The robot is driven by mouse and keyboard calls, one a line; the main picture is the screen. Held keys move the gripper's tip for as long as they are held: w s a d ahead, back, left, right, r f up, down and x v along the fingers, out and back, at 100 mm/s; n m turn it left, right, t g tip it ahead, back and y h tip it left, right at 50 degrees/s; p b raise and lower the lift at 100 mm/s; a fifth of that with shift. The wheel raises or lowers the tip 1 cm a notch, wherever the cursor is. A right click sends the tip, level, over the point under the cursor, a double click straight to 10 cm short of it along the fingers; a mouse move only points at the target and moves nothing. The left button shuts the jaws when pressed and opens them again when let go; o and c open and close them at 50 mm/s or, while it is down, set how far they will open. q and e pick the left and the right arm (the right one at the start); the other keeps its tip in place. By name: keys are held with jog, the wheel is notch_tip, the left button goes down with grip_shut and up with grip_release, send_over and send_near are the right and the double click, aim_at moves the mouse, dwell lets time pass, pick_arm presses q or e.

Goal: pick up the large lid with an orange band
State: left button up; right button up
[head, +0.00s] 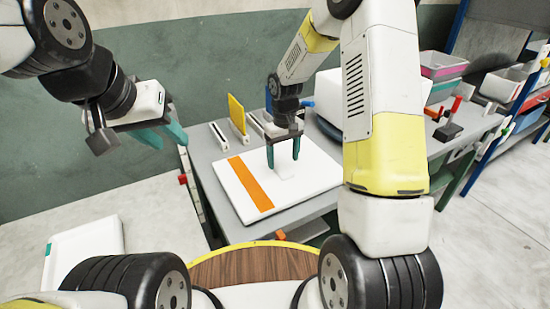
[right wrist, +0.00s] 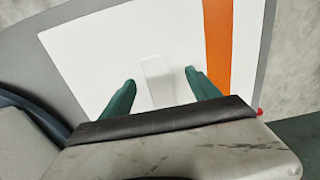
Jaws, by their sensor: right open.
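The large white lid with an orange band (head: 300,186) lies flat on a grey table. Its orange band (head: 250,184) runs along its left part in the head view, and the lid also shows in the right wrist view (right wrist: 100,50). A small white block-like handle (right wrist: 157,80) stands up from the lid's middle. My right gripper (head: 284,166) is above the lid at the handle. Its teal fingers are open, one on each side of the handle, with gaps visible in the right wrist view. My left gripper (head: 165,137) hangs in the air left of the table, its teal fingers apart and empty.
The grey table (head: 205,160) holds a yellow plate (head: 237,114) in a slotted holder behind the lid. A white box (head: 327,95) stands at the back right. Another white panel (head: 85,250) lies lower left. Shelves with bins (head: 445,66) stand at the right.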

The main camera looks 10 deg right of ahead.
aim_at(286, 172)
jog(key=f, duration=0.2)
jog(key=d+f, duration=0.1)
jog(key=f, duration=0.1)
jog(key=shift+s, duration=0.15)
jog(key=shift+f, duration=0.5)
jog(key=c, duration=1.5)
jog(key=shift+r, duration=0.15)
